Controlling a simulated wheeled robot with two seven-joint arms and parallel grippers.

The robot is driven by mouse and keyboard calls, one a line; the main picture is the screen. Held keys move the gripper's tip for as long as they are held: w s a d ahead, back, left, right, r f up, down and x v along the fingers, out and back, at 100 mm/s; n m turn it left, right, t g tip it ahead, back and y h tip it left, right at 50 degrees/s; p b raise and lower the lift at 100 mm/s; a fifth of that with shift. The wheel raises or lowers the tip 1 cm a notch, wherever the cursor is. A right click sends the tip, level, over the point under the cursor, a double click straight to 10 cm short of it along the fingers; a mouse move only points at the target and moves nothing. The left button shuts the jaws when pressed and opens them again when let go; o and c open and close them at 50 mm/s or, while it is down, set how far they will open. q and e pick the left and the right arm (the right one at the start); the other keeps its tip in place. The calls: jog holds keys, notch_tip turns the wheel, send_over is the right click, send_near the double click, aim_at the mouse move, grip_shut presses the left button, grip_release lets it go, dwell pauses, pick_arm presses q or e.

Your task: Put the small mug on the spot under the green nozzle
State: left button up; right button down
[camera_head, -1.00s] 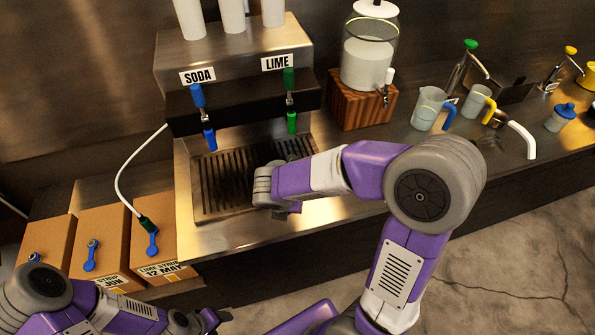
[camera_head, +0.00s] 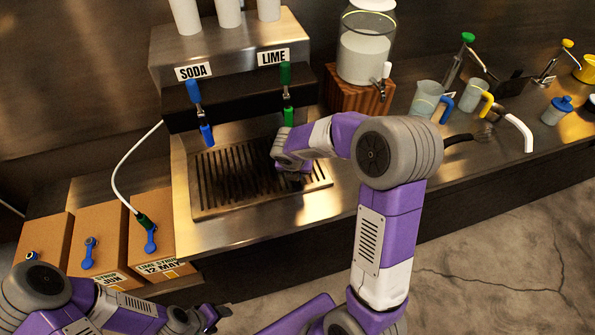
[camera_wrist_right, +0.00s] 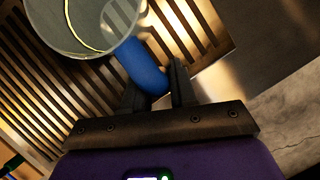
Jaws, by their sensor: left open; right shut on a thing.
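My right gripper (camera_wrist_right: 157,92) is shut on the blue handle of a clear grey mug (camera_wrist_right: 85,22) with a yellow line round it. In the right wrist view the mug is over the slatted drip grate; I cannot tell if it touches. In the head view my right gripper (camera_head: 284,164) is over the grate's right part, just below the green nozzle (camera_head: 289,117) marked LIME, and my arm hides the mug. My left gripper (camera_head: 216,318) is open and empty, low in front of the boxes.
The blue nozzle (camera_head: 206,135) marked SODA hangs over the left of the drip grate (camera_head: 215,207). A glass dispenser (camera_head: 364,50) on a wooden block (camera_head: 345,94) stands right of the machine. A blue-handled jug (camera_head: 427,100) and a yellow-handled mug (camera_head: 474,98) stand farther right. Cardboard boxes (camera_head: 95,265) are at left.

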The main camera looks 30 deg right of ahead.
jog(key=shift+r, duration=0.1)
jog(key=shift+f, duration=0.25)
jog(key=c, duration=0.9)
grip_release()
jog(key=shift+r, duration=0.2)
jog(key=shift+a+r, duration=0.1)
jog(key=shift+r, duration=0.25)
jog(key=p+v, duration=0.3)
jog(key=v, duration=0.8)
jog(key=shift+s, duration=0.25)
jog(key=shift+a+r, duration=0.1)
